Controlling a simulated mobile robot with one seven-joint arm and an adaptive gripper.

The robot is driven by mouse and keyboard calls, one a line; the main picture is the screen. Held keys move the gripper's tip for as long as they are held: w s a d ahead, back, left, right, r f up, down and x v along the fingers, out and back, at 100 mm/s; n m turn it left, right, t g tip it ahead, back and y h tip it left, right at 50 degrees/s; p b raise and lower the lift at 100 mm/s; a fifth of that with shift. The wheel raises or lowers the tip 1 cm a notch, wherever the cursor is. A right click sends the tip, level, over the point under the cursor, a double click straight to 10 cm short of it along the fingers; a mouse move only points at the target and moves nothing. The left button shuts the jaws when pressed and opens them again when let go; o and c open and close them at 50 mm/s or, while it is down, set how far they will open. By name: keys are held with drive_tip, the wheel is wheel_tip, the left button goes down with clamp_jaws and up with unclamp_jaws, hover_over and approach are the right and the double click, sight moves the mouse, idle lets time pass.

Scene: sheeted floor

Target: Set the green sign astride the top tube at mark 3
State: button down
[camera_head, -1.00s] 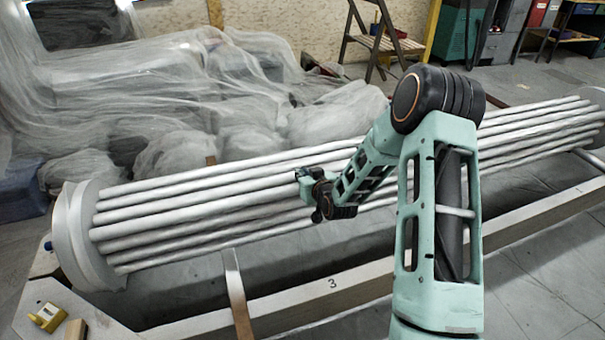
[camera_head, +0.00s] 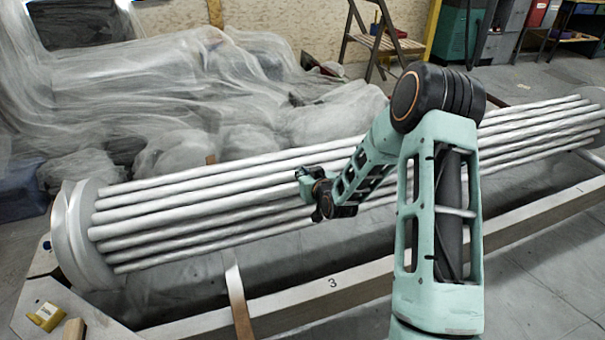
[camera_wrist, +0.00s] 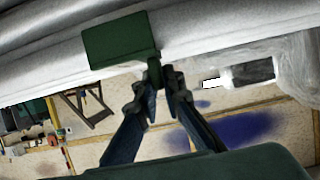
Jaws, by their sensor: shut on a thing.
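My gripper (camera_wrist: 160,85) is shut on the green sign (camera_wrist: 115,40) by its narrow lower part. In the wrist view the sign's flat panel overlaps a pale tube (camera_wrist: 215,28); I cannot tell whether it touches or straddles it. In the head view my gripper (camera_head: 304,178) is over the middle of the tube bundle, and the sign is too small and dark there to make out clearly. The top tube (camera_head: 250,160) runs along the far upper side of the bundle. The mark 3 (camera_head: 332,282) is on the near beam, below and slightly right of my gripper.
A round end plate (camera_head: 72,235) closes the bundle at left. A strap (camera_head: 237,295) crosses the near beam (camera_head: 290,302). A yellow block (camera_head: 46,316) and a wooden block (camera_head: 74,329) lie at lower left. Sheeted heaps (camera_head: 190,90) stand behind the tubes.

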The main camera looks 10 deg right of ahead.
drive_tip(key=c, duration=2)
unclamp_jaws()
